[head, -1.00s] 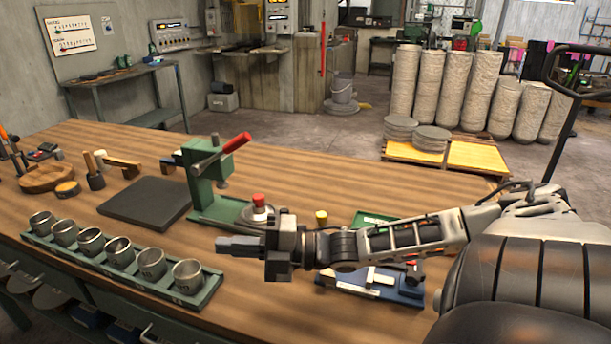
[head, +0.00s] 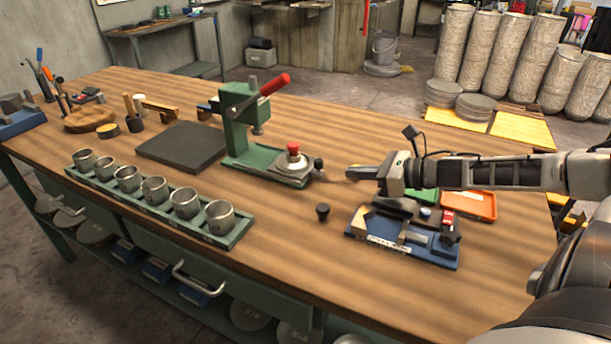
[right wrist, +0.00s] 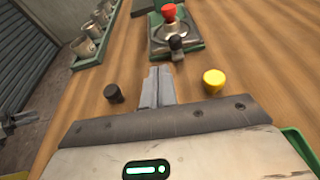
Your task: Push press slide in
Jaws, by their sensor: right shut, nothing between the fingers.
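The green press (head: 240,130) with a red-tipped lever stands on the bench in the head view. Its slide (head: 290,168) sticks out to the right of the press base. It carries a round metal piece with a red knob (head: 293,148) and ends in a black knob (head: 318,164). The right wrist view also shows the red knob (right wrist: 169,13) and the black end knob (right wrist: 176,43). My right gripper (head: 350,174) is shut and empty, to the right of the slide. In the right wrist view its fingertips (right wrist: 160,72) point towards the black end knob, with a small gap between.
A loose black knob (head: 322,211) and a yellow knob (right wrist: 213,80) stand on either side of my right fingers. A blue fixture (head: 405,245) and an orange tray (head: 468,205) lie to the right. A rack of metal cups (head: 160,205) is at the front left.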

